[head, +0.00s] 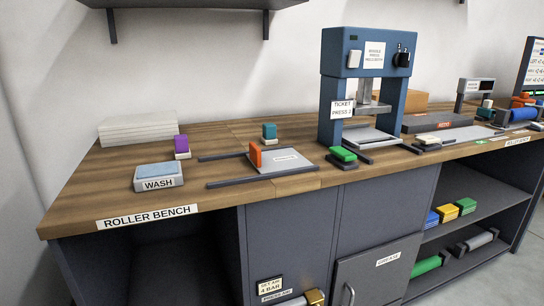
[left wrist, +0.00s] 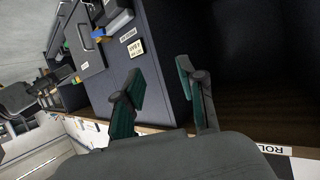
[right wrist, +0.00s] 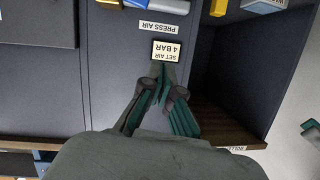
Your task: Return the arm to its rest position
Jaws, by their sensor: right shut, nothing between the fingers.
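Neither arm shows in the head view. In the left wrist view my left gripper (left wrist: 158,78) has its two teal-padded fingers apart, with nothing between them. It is in front of the bench's dark cabinet (left wrist: 163,45). In the right wrist view my right gripper (right wrist: 160,75) has its fingers together and empty. It points toward the cabinet front, with its tips near the "SET AIR 4 BAR" label (right wrist: 167,50) in the picture. Whether the tips touch anything I cannot tell.
Open shelves (head: 470,235) on the right hold coloured blocks.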

